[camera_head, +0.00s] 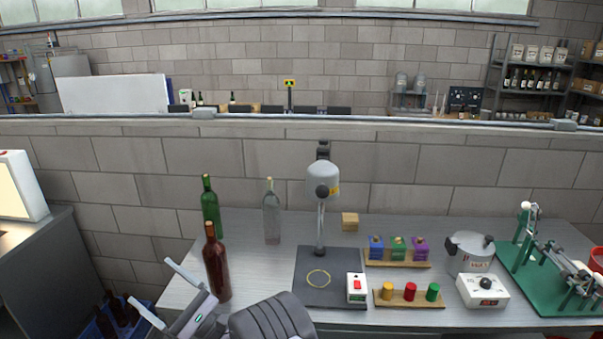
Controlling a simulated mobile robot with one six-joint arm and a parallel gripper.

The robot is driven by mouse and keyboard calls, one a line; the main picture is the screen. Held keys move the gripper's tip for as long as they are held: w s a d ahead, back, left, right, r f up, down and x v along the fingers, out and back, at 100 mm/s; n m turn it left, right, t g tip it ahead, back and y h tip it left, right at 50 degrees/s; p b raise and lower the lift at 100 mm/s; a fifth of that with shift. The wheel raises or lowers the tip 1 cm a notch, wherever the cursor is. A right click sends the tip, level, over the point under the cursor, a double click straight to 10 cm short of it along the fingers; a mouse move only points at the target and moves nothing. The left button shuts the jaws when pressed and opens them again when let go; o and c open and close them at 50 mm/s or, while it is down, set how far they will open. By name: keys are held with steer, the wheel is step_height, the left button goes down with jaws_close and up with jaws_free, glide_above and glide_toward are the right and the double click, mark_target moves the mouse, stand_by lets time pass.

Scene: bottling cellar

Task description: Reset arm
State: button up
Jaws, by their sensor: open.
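My gripper (165,293) is at the lower left, over the front left of the grey worktable (240,300). Its two pale fingers are spread apart with nothing between them. A dark red-brown bottle (217,268) stands just to the right of the fingers. I cannot tell the exact gap between them. My arm's dark grey link fills the bottom middle and hides part of the table's front edge.
Behind stand a green bottle (211,207) and a clear bottle (272,215). A crate (95,331) stands lower left.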

steer(key=s+d+r+n+g+h+b, duration=0.2)
steer(key=s+d+r+n+g+h, duration=0.25)
steer(key=s+n+g, duration=0.2)
steer(key=s+d+r+n+g+h+b, duration=0.1)
steer(key=s+d+r+n+g+h, duration=0.25)
steer(key=s+r+n+g, duration=0.35)
steer(key=s+d+f+t+h+b, duration=0.1)
steer(key=s+d+f+t+h, duration=0.3)
steer(key=d, duration=0.7)
steer(key=s+d+f+t+h+b, duration=0.2)
steer(key=s+d+f+t+h, duration=0.1)
steer(key=d, duration=0.8)
steer(key=s+d+f+m+t+h+b, duration=0.1)
steer(key=s+d+f+t+h, duration=0.3)
steer(key=d+h, duration=0.3)
steer(key=s+d+t, duration=0.1)
steer(key=d, duration=0.4)
steer(key=shift+s+f+b, duration=0.25)
steer(key=shift+f+b, duration=0.05)
